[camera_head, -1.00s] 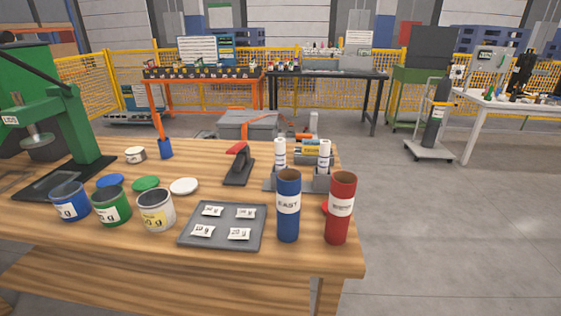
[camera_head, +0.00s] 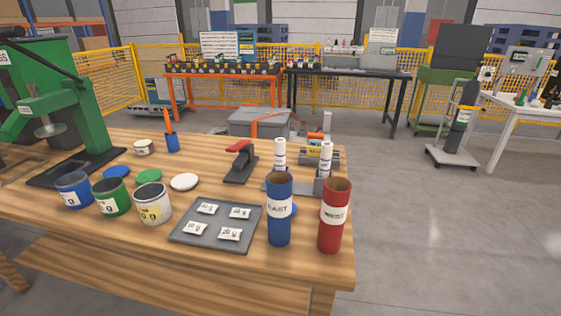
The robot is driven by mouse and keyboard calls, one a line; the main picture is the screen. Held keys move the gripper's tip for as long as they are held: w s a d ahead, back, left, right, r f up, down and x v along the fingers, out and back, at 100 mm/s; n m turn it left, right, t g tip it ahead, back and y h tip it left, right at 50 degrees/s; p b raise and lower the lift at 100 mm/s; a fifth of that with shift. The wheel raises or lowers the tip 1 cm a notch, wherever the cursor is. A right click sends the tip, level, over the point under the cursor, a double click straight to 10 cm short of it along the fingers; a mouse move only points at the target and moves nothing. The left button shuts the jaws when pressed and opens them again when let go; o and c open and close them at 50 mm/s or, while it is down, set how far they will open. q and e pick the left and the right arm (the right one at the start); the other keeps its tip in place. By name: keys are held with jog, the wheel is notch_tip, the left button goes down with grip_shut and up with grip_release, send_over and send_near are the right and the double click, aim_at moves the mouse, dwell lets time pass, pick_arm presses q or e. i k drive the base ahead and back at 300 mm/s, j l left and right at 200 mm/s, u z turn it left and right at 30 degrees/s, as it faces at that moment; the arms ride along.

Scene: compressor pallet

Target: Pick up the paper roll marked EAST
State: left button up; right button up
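A blue open-topped tube marked EAST (camera_head: 279,231) stands upright near the table's right front corner. A red open-topped tube (camera_head: 331,235) stands just right of it, with a label that seems to read WEST. Behind them, two slim white paper rolls stand upright on a grey stand: a left roll (camera_head: 280,155) and a right roll (camera_head: 326,157). Each has small print that is too small to read. The lower parts of both rolls are partly hidden by the tubes. Neither of my grippers is in view.
The wooden table (camera_head: 120,240) also holds a grey tray (camera_head: 184,240) of white packets, several paint cans, loose lids, a red-handled tool (camera_head: 241,160) and a green press (camera_head: 77,110). Open floor (camera_head: 430,240) lies right of the table.

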aim_at(279, 143)
jog(key=l+u, duration=0.4)
jog(key=l, duration=0.55)
jog(key=l+u, duration=0.4)
jog(key=l, duration=0.55)
jog(key=i+l+u, duration=0.2)
jog(key=l, duration=0.2)
jog(key=i+l+u, duration=0.1)
jog(key=l+u, duration=0.15)
jog(key=l, duration=0.15)
jog(key=i+l+u, duration=0.2)
jog(key=l, duration=0.25)
jog(key=l+u, duration=0.25)
jog(key=l, duration=0.15)
jog(key=i+l+u, duration=0.4)
jog(key=l, duration=0.25)
jog(key=i+l+u, duration=0.2)
jog(key=i+l, duration=0.05)
jog(key=l, duration=0.1)
